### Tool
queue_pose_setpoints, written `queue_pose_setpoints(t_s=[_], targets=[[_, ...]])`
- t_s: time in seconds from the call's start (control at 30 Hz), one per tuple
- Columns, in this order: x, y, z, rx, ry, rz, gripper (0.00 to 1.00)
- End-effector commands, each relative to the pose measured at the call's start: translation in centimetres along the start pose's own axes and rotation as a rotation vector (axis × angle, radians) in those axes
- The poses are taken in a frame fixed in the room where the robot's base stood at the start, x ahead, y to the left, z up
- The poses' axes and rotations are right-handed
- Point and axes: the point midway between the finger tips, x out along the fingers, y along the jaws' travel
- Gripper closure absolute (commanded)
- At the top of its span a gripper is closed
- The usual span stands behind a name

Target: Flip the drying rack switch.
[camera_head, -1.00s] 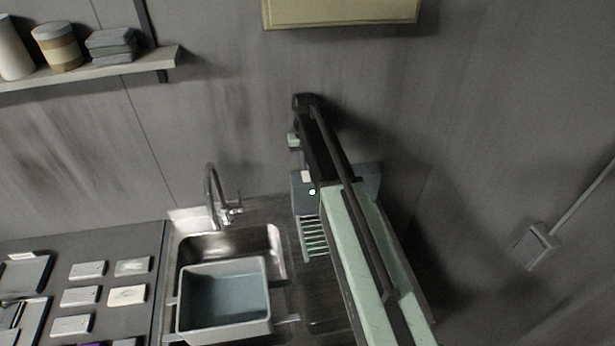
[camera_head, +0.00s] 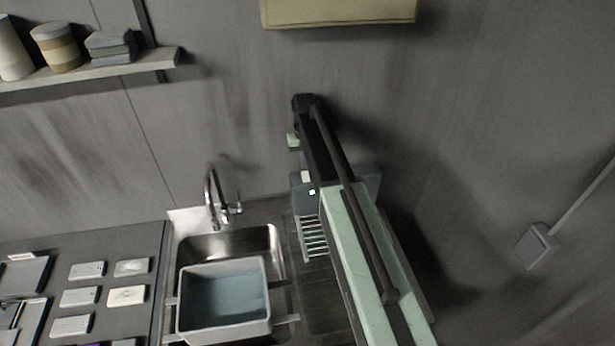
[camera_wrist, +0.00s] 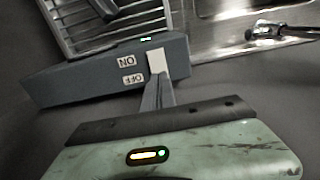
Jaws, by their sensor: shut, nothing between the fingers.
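The drying rack's grey switch box (camera_wrist: 80,82) crosses the wrist view, with ON and OFF labels that appear upside down. A pale switch paddle (camera_wrist: 157,60) sits beside the labels, level with ON.
A metal sink (camera_head: 230,243) holding a grey basin (camera_head: 224,325) is left of the rack, with a faucet (camera_head: 212,195) behind. A shelf (camera_head: 150,62) is upper left; a beige box (camera_head: 340,12) hangs above. A wall box (camera_head: 537,246) is at right.

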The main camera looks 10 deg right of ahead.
Motion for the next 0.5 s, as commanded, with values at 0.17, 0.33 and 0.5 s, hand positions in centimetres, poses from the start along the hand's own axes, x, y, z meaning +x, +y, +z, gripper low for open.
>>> queue_pose_setpoints(t_s=[0.17,0.33,0.5], targets=[[0.01,-0.03,0.0,0.0,0.0,0.0,1.0],[0.19,-0.05,0.0,-0.001,0.0,0.0,1.0],[0.47,-0.07,0.0,-0.001,0.0,0.0,1.0]])
